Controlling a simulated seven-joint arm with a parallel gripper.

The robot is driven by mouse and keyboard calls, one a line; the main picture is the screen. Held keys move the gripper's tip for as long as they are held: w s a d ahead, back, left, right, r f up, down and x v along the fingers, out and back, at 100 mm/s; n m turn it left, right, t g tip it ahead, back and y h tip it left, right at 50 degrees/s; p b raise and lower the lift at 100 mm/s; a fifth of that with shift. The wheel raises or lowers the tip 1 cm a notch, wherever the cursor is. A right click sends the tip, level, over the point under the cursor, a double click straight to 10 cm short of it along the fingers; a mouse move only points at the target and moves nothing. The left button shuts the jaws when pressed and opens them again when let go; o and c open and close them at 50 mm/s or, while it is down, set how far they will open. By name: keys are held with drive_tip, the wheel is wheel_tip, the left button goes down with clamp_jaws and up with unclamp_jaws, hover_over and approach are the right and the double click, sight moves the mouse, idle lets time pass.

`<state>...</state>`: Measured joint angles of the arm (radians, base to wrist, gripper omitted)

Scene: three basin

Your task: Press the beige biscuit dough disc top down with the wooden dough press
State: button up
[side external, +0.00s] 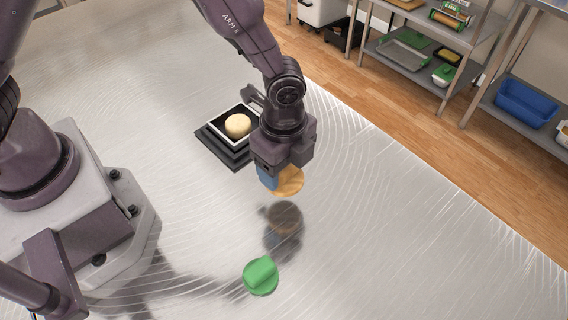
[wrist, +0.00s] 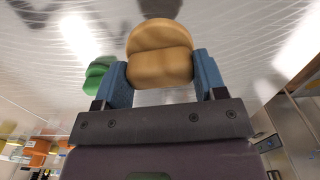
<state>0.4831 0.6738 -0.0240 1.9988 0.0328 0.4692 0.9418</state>
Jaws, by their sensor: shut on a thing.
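My gripper (wrist: 160,78) is shut on the wooden dough press (wrist: 160,45), its blue fingers on either side of the press's handle. In the side external view the press (side external: 291,181) shows as a tan disc under my gripper, held above the metal table. The beige biscuit dough disc (side external: 238,125) sits in a dark square tray with a pale inner rim (side external: 210,136), to the left of and behind my gripper. The press is apart from the dough. Part of the press is hidden behind my gripper in the side external view.
A green round press-like thing (side external: 261,276) lies on the table nearer the camera; it also shows in the wrist view (wrist: 97,75). The shiny table (side external: 400,230) is clear to the right. Shelves with a blue bin (side external: 525,104) stand beyond the table's edge.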

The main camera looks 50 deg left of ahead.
drive_tip(key=w+a+r, duration=0.1)
drive_tip(key=a+r, duration=0.2)
drive_tip(key=a, duration=0.6)
drive_tip(key=w+a+r+m, duration=0.1)
drive_tip(key=w+a+r, duration=0.1)
drive_tip(key=a, duration=0.8)
drive_tip(key=shift+a+r, duration=0.2)
drive_tip(key=shift+r, duration=0.4)
drive_tip(key=shift+w, duration=0.1)
drive_tip(key=shift+f, duration=2.8)
drive_tip(key=shift+f, duration=0.1)
drive_tip(key=shift+f, duration=1.2)
